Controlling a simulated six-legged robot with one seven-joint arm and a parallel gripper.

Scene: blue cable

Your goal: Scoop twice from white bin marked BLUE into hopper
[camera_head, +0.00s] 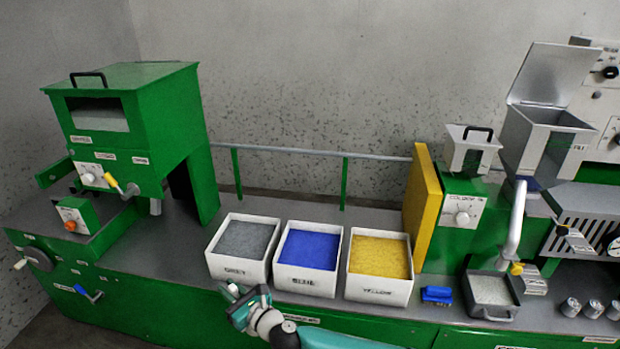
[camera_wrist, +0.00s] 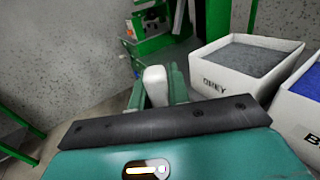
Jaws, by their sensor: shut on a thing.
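The white bin marked BLUE (camera_head: 306,281) stands in the middle of the bench, filled with blue granules (camera_head: 308,250). Its edge also shows in the wrist view (camera_wrist: 303,118). My gripper (camera_head: 240,298) is in front of the bench, below the gap between the GREY and BLUE bins. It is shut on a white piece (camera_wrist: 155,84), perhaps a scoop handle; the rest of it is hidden. An open grey metal hopper (camera_head: 540,145) with a raised lid stands at the right. A smaller grey hopper (camera_head: 470,155) with a black handle sits on the green unit; I cannot tell which is meant.
The GREY bin (camera_head: 233,270) and the YELLOW bin (camera_head: 378,289) flank the BLUE bin. A yellow panel (camera_head: 421,205) rises right of them. A blue item (camera_head: 437,295) and a tray of pale granules (camera_head: 491,312) lie farther right. A green machine (camera_head: 135,130) stands left.

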